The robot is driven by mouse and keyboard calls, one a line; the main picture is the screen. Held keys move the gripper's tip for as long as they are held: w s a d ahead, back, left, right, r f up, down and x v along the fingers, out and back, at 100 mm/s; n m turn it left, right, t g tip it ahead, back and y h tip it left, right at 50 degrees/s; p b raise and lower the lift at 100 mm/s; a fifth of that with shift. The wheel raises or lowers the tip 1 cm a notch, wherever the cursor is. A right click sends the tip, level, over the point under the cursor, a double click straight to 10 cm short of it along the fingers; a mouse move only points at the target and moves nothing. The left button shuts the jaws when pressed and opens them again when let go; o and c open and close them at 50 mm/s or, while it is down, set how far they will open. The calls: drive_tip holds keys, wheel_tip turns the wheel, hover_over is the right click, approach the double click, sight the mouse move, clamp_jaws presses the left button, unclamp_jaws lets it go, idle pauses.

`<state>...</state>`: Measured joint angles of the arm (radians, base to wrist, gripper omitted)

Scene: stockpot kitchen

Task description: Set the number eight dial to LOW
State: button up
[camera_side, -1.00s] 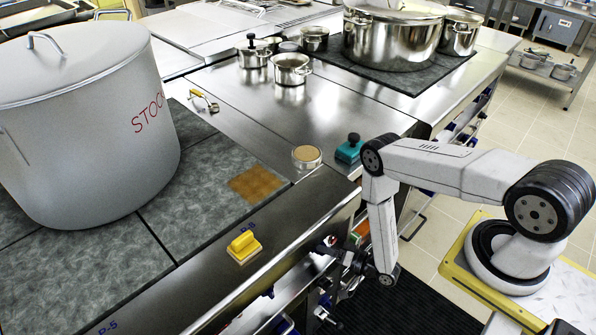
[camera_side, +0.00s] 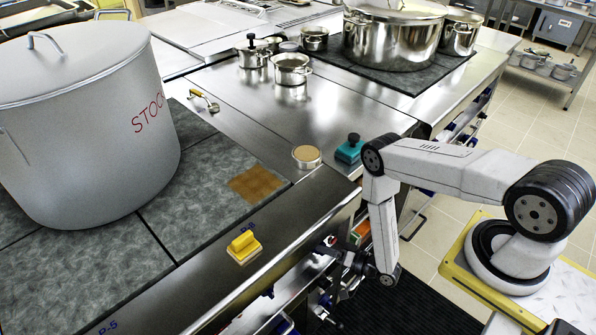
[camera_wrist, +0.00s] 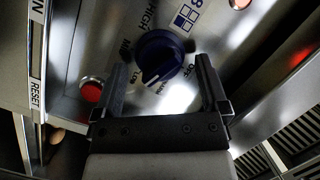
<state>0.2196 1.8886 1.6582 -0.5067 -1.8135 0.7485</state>
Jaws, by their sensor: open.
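In the wrist view, a dark blue dial (camera_wrist: 161,57) sits on the metal front panel, with an 8 and a blue-square mark printed above it to the right. Lettering runs around it, including HIGH, LOW and OFF. A pale line on the knob points to the lower left, near the lower lettering; its exact setting is hard to read. My gripper (camera_wrist: 161,65) is open, one finger on each side of the dial. I cannot tell whether the fingers touch it. In the side view my gripper (camera_side: 332,248) is at the stove front, and the dial there is not distinguishable.
A red RESET button (camera_wrist: 91,90) lies left of the dial, close to the left finger. Red lights glow on the panel.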

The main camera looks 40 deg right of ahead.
drive_tip(key=f+v, duration=0.1)
drive_tip(key=v, duration=0.6)
drive_tip(key=shift+s+r, duration=0.3)
drive_tip(key=shift+r, duration=0.2)
idle(0.3)
